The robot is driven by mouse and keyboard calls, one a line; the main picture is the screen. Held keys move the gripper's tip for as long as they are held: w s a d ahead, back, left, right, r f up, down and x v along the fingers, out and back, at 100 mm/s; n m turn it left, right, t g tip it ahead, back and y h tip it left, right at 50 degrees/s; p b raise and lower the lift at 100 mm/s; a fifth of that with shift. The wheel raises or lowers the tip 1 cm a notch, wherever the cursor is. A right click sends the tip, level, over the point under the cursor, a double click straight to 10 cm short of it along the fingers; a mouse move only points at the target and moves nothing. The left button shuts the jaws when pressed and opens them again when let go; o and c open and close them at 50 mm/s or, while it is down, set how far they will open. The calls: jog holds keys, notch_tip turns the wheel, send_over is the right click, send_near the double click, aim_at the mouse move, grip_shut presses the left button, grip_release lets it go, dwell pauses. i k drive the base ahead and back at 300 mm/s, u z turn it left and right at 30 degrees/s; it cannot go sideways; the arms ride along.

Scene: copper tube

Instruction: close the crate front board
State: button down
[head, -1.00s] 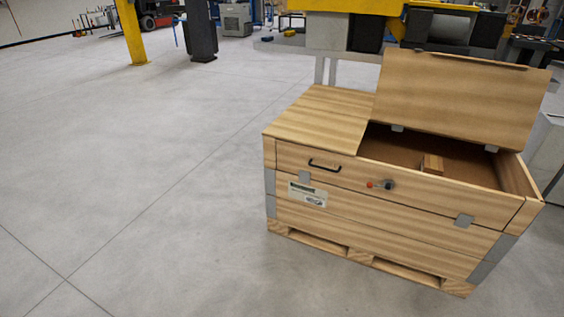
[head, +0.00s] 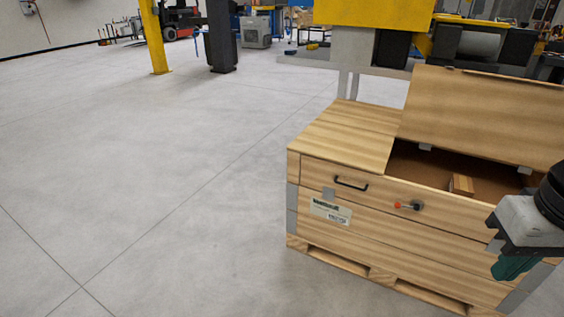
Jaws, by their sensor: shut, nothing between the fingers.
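The wooden crate (head: 330,240) stands on a pallet base at the right of the head view. Its front board (head: 300,168), the upper plank with a black handle (head: 351,184) and a red-tipped latch (head: 408,205), looks upright along the crate's front. The right lid panel (head: 480,115) is raised, and the left top panel (head: 345,130) lies flat. My gripper (head: 512,268), with dark green fingers, is at the right edge, in front of the crate's right end. It is shut and empty, and it hides part of the front board's right end. I cannot tell whether it touches the crate.
A small wooden block (head: 461,184) shows inside the crate's opening. A yellow and grey machine (head: 375,45) stands close behind the crate. A yellow post (head: 155,40) and a dark column (head: 221,40) stand farther back. The concrete floor (head: 130,180) left of the crate is clear.

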aim_at(462, 216)
jog(key=i, duration=1.25)
jog(key=z, duration=0.7)
